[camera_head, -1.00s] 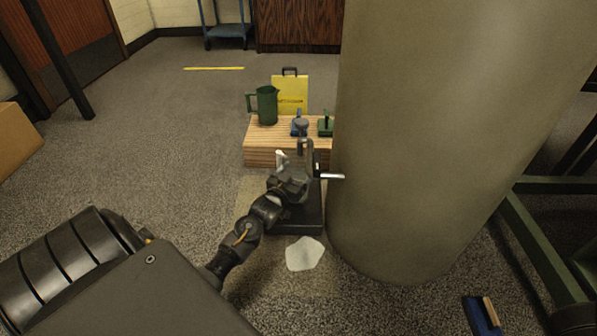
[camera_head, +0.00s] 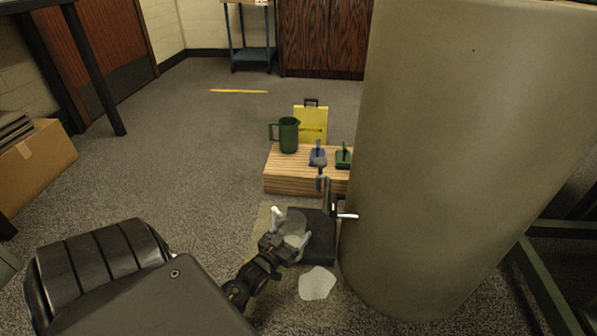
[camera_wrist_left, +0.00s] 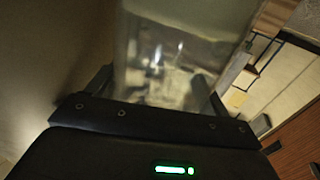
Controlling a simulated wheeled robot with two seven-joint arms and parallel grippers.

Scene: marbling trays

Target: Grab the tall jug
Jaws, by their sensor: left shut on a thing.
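My left gripper (camera_head: 290,229) is shut on a clear, see-through vessel (camera_head: 292,221), just left of a black stand. In the left wrist view the vessel (camera_wrist_left: 180,60) fills the space between the fingers (camera_wrist_left: 155,90); its far end is cut off by the top edge. I cannot tell whether it has a handle. A dark green jug (camera_head: 289,136) with a handle on its left stands upright on the wooden platform, well beyond my left gripper. My right gripper is not in view.
The black stand (camera_head: 318,247) has an upright post and a white-tipped lever. A wide beige column (camera_head: 450,150) blocks the right. Floor at left is open.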

